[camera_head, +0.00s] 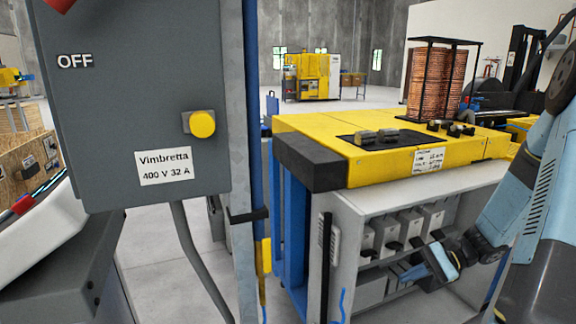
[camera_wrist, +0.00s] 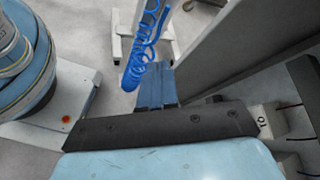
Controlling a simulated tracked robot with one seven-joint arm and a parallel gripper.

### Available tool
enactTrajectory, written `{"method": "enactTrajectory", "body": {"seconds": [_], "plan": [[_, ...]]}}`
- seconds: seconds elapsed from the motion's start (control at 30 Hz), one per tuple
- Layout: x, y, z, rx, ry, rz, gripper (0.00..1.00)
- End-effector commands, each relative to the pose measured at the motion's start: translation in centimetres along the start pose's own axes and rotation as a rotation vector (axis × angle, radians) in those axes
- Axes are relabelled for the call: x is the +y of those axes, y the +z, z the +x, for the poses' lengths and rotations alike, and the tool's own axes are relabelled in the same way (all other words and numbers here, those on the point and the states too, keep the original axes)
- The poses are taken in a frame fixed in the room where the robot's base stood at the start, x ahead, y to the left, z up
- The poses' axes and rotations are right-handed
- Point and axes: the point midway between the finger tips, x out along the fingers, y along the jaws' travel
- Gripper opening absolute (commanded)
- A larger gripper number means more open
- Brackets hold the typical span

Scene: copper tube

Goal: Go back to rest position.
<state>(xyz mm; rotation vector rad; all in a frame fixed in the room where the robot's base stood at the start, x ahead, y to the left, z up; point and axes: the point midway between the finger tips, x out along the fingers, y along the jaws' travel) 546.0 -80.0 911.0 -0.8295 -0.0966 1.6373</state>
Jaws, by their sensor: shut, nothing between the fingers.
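My gripper (camera_head: 412,273) is in front of the open shelf of the yellow-topped machine in the head view, at the end of my light-blue arm on the right. In the wrist view, the blue fingers of my gripper (camera_wrist: 156,86) lie side by side beyond a dark bar. They are shut with nothing held. A coiled blue hose (camera_wrist: 142,60) shows just past the fingertips; I cannot tell whether it touches them.
A grey switch box (camera_head: 130,110) with a yellow button stands close at left. The yellow machine (camera_head: 400,150) carries a rack of copper coils (camera_head: 436,84). Several grey boxes (camera_head: 385,235) sit on its shelf. A grey panel (camera_wrist: 245,45) is near my gripper.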

Motion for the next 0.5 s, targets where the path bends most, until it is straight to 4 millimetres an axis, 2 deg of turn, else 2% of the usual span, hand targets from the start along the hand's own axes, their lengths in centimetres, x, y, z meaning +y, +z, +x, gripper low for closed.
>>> {"method": "enactTrajectory", "body": {"seconds": [0.5], "plan": [[-2.4, 8.8, -0.1, 0.235, 0.385, -0.275, 0.00]]}}
